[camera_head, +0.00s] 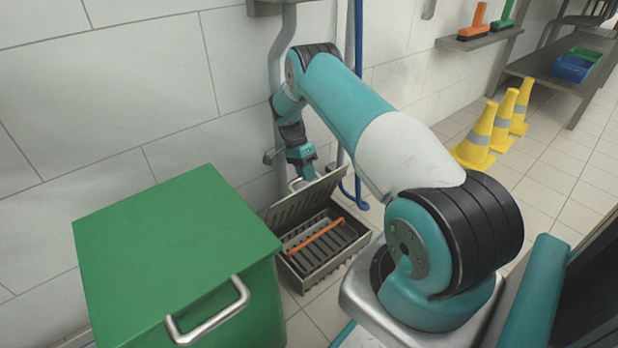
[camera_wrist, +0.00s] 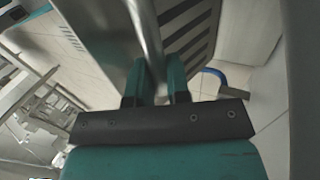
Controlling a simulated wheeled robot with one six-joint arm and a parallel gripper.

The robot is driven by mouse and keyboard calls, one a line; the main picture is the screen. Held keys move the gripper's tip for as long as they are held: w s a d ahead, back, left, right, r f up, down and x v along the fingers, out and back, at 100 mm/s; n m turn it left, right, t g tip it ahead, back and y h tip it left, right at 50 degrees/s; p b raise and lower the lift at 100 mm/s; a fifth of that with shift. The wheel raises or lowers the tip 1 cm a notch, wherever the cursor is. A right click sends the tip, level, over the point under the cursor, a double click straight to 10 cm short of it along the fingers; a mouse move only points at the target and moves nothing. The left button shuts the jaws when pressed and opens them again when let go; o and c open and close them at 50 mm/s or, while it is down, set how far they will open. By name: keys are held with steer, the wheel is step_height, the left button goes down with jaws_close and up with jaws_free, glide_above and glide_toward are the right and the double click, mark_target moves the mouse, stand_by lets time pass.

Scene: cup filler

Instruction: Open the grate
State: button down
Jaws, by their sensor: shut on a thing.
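The grate (camera_head: 306,197) is a grey slotted lid on a low metal box (camera_head: 318,277) on the floor by the wall. In the wrist view the bar (camera_wrist: 150,45) runs between the two teal fingers of my gripper (camera_wrist: 154,82), and the slotted grate (camera_wrist: 186,28) lies just beyond. Inside the open box an orange bar (camera_head: 315,236) lies across dark slats.
A green bin (camera_head: 170,240) with a metal handle stands left of the box. A blue hose (camera_head: 358,100) and pipe run down the wall behind. Yellow cones (camera_head: 480,137) stand to the right. A shelf (camera_head: 478,38) holds orange and green brushes. Tiled floor is clear near the cones.

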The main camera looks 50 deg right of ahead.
steer(key=shift+s+a+f, duration=0.1)
steer(key=shift+f, duration=0.3)
steer(key=c, duration=1.1)
jaws_free()
steer(key=shift+r, duration=0.2)
